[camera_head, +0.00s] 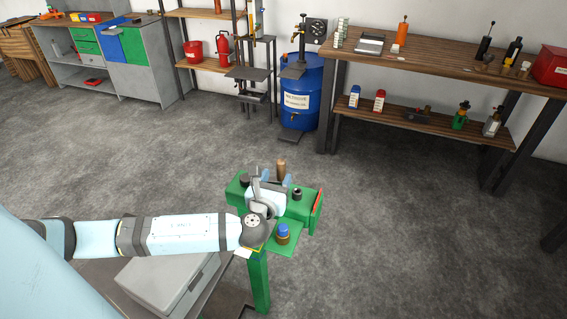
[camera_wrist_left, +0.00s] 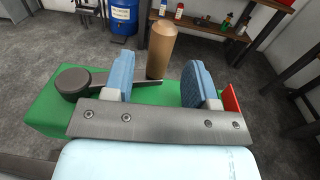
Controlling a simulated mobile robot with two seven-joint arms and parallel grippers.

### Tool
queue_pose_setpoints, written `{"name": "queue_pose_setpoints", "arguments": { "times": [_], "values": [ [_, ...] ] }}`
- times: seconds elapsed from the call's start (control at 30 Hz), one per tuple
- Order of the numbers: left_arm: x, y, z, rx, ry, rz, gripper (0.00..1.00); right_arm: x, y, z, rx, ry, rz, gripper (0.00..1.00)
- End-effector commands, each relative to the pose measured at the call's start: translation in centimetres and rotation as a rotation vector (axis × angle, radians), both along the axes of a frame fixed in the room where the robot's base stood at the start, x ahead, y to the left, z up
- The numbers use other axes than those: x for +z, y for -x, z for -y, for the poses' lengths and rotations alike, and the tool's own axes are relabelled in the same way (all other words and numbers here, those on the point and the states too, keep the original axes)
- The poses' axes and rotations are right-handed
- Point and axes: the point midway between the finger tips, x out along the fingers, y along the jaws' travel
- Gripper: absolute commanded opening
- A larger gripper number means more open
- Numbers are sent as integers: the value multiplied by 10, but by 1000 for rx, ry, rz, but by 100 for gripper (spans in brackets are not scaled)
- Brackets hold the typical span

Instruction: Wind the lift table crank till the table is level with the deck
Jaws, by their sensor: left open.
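The crank shows best in the left wrist view: a grey arm (camera_wrist_left: 137,80) runs from a dark round hub (camera_wrist_left: 72,83) to an upright wooden handle (camera_wrist_left: 161,49). The handle also shows in the head view (camera_head: 281,168). The crank sits on a green housing (camera_head: 237,190). My left gripper (camera_wrist_left: 160,80) is open over the housing, its blue fingers apart. The handle stands beyond the gap between them, nearer the left finger; contact is not clear. A small green plate (camera_head: 290,247) carries a brown jar with a blue lid (camera_head: 283,232). Whether this plate is the lift table cannot be told. My right gripper is not in view.
A grey case (camera_head: 166,282) lies on a low surface by my left arm. A red-edged plate (camera_head: 317,200) stands at the housing's right end. A workbench (camera_head: 440,62), a blue drum (camera_head: 301,82) and shelves line the wall. The floor between is clear.

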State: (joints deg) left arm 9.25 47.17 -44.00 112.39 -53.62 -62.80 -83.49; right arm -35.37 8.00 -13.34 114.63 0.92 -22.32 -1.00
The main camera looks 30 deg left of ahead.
Motion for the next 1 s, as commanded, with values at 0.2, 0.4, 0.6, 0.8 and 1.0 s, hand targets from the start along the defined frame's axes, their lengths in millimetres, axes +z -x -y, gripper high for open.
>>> {"name": "queue_pose_setpoints", "arguments": {
  "times": [0.2, 0.4, 0.6, 0.8, 1.0],
  "values": [
    [1, -40, -12, 1, 2, 2, 52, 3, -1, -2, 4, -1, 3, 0],
    [0, -58, -17, 0, 2, 0, 52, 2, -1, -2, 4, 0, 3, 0],
    [0, -61, -18, 0, 2, 0, 52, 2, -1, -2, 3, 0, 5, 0],
    [0, -61, -18, 0, 2, 0, 38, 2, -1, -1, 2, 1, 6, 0],
    [0, -60, -18, 0, 2, 0, 0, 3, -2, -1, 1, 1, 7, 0]
  ]
}}
